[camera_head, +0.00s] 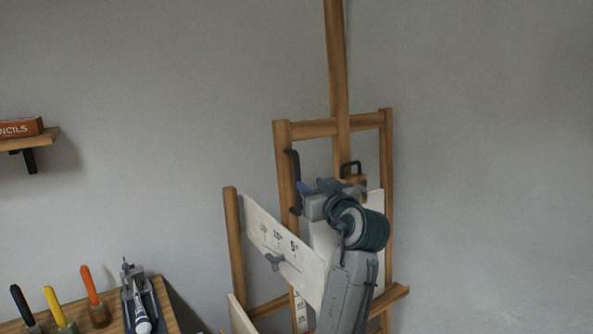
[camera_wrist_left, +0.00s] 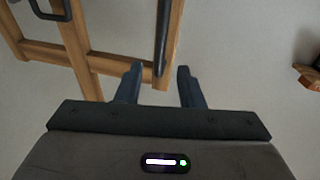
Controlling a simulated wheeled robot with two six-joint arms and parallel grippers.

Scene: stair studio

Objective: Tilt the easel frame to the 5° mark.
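The wooden easel frame (camera_head: 280,160) stands against the grey wall, with a black bar handle (camera_head: 292,168) on its left upright. A pale scale board (camera_head: 262,222) on its left side carries angle marks, with 5° (camera_head: 293,245) at the right end. A grey wing knob (camera_head: 274,262) sits on the board below the marks. My left gripper (camera_head: 304,188) is at the handle's lower part. In the left wrist view its two blue fingers (camera_wrist_left: 158,84) are apart, with the black handle (camera_wrist_left: 162,40) lined up between them; contact cannot be told. My right gripper is out of view.
A bench (camera_head: 158,290) at lower left holds several coloured-handled tools (camera_head: 92,285) and a grey device (camera_head: 133,290). A shelf (camera_head: 40,140) with a pencil box (camera_head: 20,129) is on the left wall. The wall right of the easel is bare.

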